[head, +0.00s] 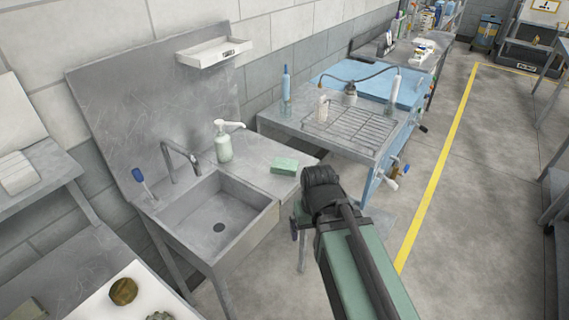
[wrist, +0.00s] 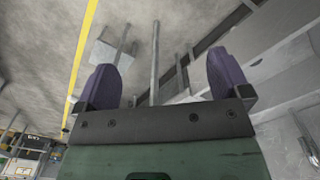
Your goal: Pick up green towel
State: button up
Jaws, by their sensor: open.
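The green towel (head: 284,163), a small folded pale green block, lies flat on the steel counter to the right of the sink basin in the head view. It does not show in the wrist view. My gripper (wrist: 165,78) is open in the wrist view, its two purple fingers wide apart with nothing between them. In the head view my arm comes up from the bottom right and ends beside the counter's right end, apart from the towel. The fingers are mostly hidden there behind my wrist.
A white pump bottle (head: 224,142) and a faucet (head: 182,158) stand behind the sink basin (head: 218,222). A table with a wire rack (head: 350,125) and bottles stands beyond the counter. The floor right of the yellow line (head: 437,170) is mostly clear.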

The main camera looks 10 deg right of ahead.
jog(key=shift+o, duration=0.5)
jog(key=n+y, duration=0.1)
jog(key=n, duration=0.9)
send_near(285, 163)
jog(key=n, duration=0.3)
jog(key=shift+t, duration=0.3)
jog(key=f+b, duration=0.7)
jog(key=a+f+b, duration=0.1)
jog(key=f+b, duration=0.2)
jog(key=shift+f+b, duration=0.3)
jog(key=shift+f, duration=0.1)
jog(key=shift+s+r, duration=0.1)
jog(key=shift+r, duration=0.1)
jog(key=shift+c, duration=0.2)
jog(key=c, duration=1)
notch_tip(285, 163, up, 20)
jog(key=p, duration=2)
jog(key=shift+c, duration=0.2)
